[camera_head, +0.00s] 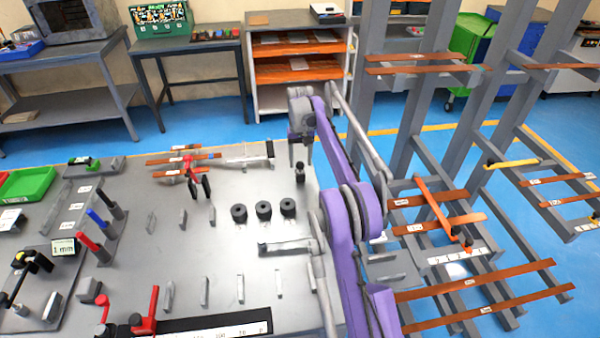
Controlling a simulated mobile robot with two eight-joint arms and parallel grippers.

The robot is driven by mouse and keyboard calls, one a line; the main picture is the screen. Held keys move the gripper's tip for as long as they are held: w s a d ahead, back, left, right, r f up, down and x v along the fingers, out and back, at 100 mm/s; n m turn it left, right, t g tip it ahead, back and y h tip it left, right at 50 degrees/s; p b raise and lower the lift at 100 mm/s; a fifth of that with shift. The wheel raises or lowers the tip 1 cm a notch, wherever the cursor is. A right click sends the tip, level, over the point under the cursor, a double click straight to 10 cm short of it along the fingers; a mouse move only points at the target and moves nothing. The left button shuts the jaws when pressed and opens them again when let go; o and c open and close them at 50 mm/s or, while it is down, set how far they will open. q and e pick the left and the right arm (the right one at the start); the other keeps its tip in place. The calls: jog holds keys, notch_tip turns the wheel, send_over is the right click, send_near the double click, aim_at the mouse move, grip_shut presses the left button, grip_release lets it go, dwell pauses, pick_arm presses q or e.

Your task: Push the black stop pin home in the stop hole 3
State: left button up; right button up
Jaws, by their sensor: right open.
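A small black stop pin (300,172) stands upright near the right edge of the grey bench top. My right gripper (300,161) is above it with its fingers pointing down. The two fingers are apart, with a gap between them, and the pin's top is just below or between their tips; I cannot tell which. The stop hole 3 is not visible, and how deep the pin sits cannot be told. My left gripper is not in view.
Three black round rollers (263,210) stand in a row on the bench (140,215), left of my right arm. Several small grey posts stand around them. A rack with copper bars (470,300) stands to the right.

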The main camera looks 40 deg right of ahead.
jog(key=shift+f, duration=0.65)
grip_shut()
dwell(0.4)
